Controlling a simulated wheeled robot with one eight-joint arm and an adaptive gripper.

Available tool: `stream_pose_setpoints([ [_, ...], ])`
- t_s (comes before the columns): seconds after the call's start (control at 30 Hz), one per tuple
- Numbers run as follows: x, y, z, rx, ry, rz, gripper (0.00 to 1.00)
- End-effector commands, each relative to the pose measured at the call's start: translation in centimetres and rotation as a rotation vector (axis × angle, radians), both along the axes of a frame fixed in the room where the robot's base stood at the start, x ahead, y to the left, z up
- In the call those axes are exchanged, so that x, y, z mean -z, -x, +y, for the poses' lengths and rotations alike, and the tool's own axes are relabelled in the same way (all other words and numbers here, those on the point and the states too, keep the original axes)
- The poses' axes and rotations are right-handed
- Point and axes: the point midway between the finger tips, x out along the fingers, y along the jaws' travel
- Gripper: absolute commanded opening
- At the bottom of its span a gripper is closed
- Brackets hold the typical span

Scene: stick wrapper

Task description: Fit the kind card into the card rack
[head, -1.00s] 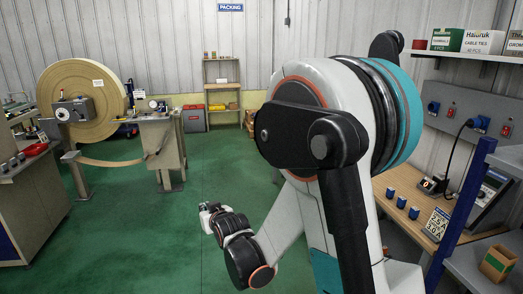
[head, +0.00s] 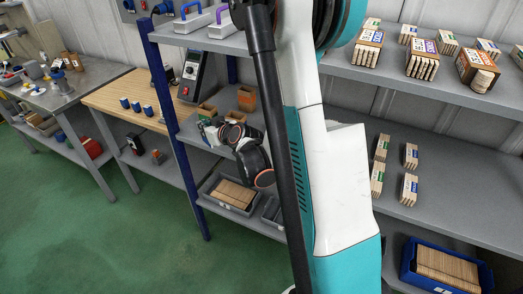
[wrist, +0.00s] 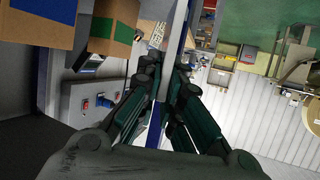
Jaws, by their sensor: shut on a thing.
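My gripper (head: 208,130) is in the head view beside the middle board of the blue-posted shelf, near the small open boxes. Part of it is hidden behind my own arm links. In the wrist view my gripper (wrist: 166,80) is shut on a thin, pale flat thing seen edge-on, which I take to be the kind card (wrist: 173,50). Its face and any print are hidden from this angle. I cannot pick out the card rack with certainty in either view.
The shelf unit has a blue post (head: 176,120). An orange-brown box (head: 246,98) stands on its middle board, and a grey bin (head: 231,195) is below. A wooden bench (head: 128,97) with several blue cylinders is to the left. Green floor (head: 110,230) is clear at lower left.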

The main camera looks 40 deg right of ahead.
Motion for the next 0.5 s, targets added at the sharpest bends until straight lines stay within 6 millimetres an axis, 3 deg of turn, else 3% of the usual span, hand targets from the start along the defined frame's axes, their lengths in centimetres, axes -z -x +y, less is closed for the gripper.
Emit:
stream_pose_setpoints([
  [0.03, 0.5, 1.1, -2.0, -0.004, -0.005, 0.0, 0.0],
  [0.27, 0.4, 5.7, -8.0, -0.124, -0.003, -0.001, 0.0],
  [0.5, -2.7, 11.1, -13.0, -0.285, 0.001, -0.003, 0.0],
])
